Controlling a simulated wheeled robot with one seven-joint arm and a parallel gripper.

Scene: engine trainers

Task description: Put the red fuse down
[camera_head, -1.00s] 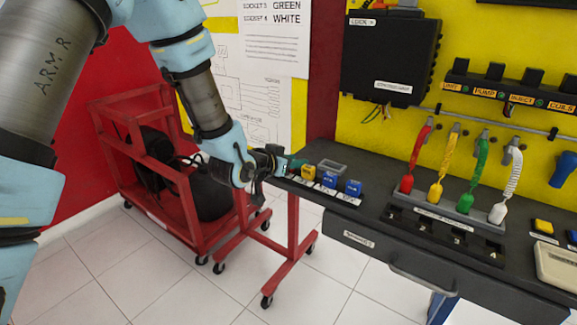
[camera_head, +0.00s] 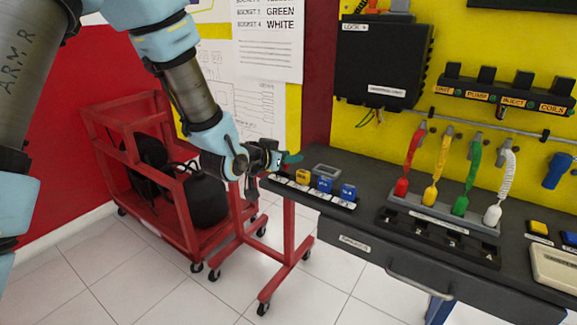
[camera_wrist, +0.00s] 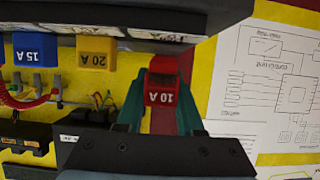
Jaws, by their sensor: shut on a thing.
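In the wrist view the red fuse (camera_wrist: 162,88), marked 10 A, sits between the green fingertips of my gripper (camera_wrist: 158,108), which is shut on it. The fuse rack (camera_head: 328,199) is at the left end of the dark bench and holds a yellow fuse (camera_head: 302,176) and two blue fuses (camera_head: 325,184). In the head view my gripper (camera_head: 289,158) is near the rack's left end, behind and slightly above it. The red fuse cannot be made out there. The wrist view is upside down and shows the 20 A and 15 A fuses to the left of the red one.
A small grey tray (camera_head: 327,170) lies behind the rack. A holder with coloured plugs (camera_head: 440,212) stands to the right on the bench (camera_head: 370,180). A black lock box (camera_head: 382,65) hangs on the yellow wall. A red trolley (camera_head: 190,225) stands left of the bench.

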